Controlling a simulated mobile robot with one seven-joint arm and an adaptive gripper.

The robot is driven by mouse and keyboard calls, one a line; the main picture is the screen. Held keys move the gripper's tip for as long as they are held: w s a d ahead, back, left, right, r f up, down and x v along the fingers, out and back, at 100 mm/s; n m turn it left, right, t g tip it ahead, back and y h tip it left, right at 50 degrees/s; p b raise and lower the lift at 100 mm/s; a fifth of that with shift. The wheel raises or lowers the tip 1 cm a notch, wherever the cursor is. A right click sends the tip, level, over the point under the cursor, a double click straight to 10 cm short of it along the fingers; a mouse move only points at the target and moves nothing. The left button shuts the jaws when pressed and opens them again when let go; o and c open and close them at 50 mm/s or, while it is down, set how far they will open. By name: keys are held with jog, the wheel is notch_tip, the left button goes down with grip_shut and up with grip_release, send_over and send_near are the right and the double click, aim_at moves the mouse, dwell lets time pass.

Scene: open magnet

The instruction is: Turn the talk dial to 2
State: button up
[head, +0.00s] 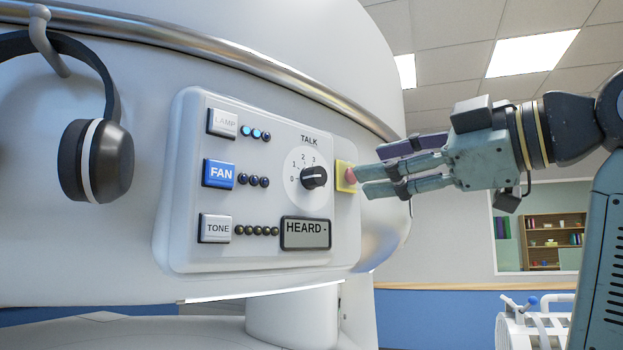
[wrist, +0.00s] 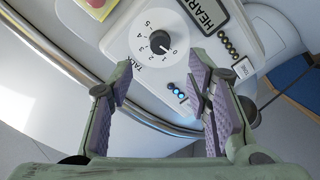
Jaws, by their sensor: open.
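The talk dial (head: 313,177) is a black knob on a white round scale on the panel. In the wrist view the knob (wrist: 160,42) has a white pointer line that appears to point at 0. My gripper (head: 368,181) is open and empty, to the right of the dial, with its fingers pointing left toward the panel. In the wrist view the dial lies ahead, between and beyond the spread fingertips (wrist: 160,78). The fingers look clear of the knob.
A red button on a yellow plate (head: 341,184) is right of the dial, close to my fingertips. LAMP (head: 222,123), FAN (head: 219,174) and TONE (head: 214,228) buttons stand left. A display (head: 305,233) reads "HEARD -". Headphones (head: 105,160) hang at far left.

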aim_at(322, 177)
jog(key=p+x, duration=0.2)
jog(key=x, duration=0.8)
jog(key=shift+w+p, duration=0.1)
jog(key=shift+p, duration=0.2)
grip_shut()
